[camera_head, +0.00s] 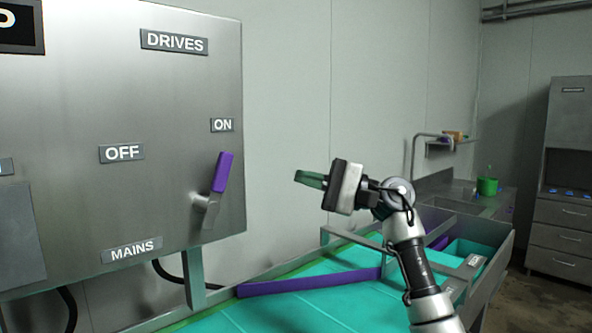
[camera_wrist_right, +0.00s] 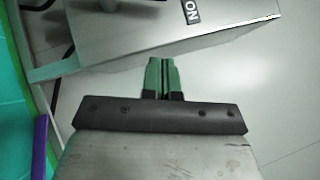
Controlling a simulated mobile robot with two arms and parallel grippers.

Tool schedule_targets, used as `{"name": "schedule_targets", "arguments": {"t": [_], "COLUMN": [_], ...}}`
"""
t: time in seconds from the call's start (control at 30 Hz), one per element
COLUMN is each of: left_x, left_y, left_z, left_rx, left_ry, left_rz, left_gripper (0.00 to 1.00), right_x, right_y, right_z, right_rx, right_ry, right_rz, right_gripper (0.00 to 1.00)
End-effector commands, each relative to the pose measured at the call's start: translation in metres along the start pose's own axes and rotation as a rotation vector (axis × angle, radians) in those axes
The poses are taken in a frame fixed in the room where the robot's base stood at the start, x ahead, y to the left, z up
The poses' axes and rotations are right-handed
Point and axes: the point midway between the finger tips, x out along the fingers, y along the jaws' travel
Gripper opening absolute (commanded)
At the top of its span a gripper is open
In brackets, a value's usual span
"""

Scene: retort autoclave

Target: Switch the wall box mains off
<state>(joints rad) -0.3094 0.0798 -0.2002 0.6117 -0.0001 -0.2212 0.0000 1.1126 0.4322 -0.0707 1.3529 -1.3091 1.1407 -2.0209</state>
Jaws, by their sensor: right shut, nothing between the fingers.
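The grey metal wall box (camera_head: 90,90) fills the left of the head view. Its mains switch has a purple handle (camera_head: 222,172) on a metal shaft, at the lower right of the front. The handle points up toward the ON label (camera_head: 222,125). The OFF label (camera_head: 122,153) is to its left and the MAINS label (camera_head: 132,250) is below. My right gripper (camera_head: 298,177) is shut and empty, to the right of the handle and apart from it. In the wrist view its green fingers (camera_wrist_right: 162,72) are together beside the box's side (camera_wrist_right: 170,45). My left gripper is not in view.
A teal-topped table with a purple divider (camera_head: 310,283) lies below the box and my right arm. A sink counter with a green cup (camera_head: 487,186) is at the back right, and a grey cabinet (camera_head: 570,150) is at the far right. Bare wall lies behind my gripper.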

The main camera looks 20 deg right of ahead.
Motion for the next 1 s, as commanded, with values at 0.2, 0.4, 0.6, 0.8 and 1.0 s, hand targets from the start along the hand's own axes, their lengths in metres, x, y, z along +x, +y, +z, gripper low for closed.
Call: {"name": "schedule_targets", "arguments": {"t": [0.2, 0.4, 0.6, 0.8, 1.0], "left_x": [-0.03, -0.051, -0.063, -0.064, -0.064], "left_y": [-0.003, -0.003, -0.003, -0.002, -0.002], "left_z": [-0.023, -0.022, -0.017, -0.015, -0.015], "left_rx": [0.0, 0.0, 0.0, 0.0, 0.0], "left_ry": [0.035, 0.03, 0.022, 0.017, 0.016], "left_rz": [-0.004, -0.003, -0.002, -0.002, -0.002], "left_gripper": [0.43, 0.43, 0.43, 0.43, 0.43], "right_x": [0.051, 0.087, 0.102, 0.106, 0.105], "right_y": [-0.006, -0.005, -0.003, -0.001, 0.0], "right_z": [0.002, 0.009, 0.025, 0.029, 0.029], "right_rx": [0.003, 0.0, 0.0, 0.0, 0.0], "right_ry": [-0.004, -0.003, -0.001, 0.0, 0.0], "right_rz": [0.0, 0.0, 0.0, 0.0, 0.0], "right_gripper": [0.0, 0.0, 0.0, 0.0, 0.0]}}
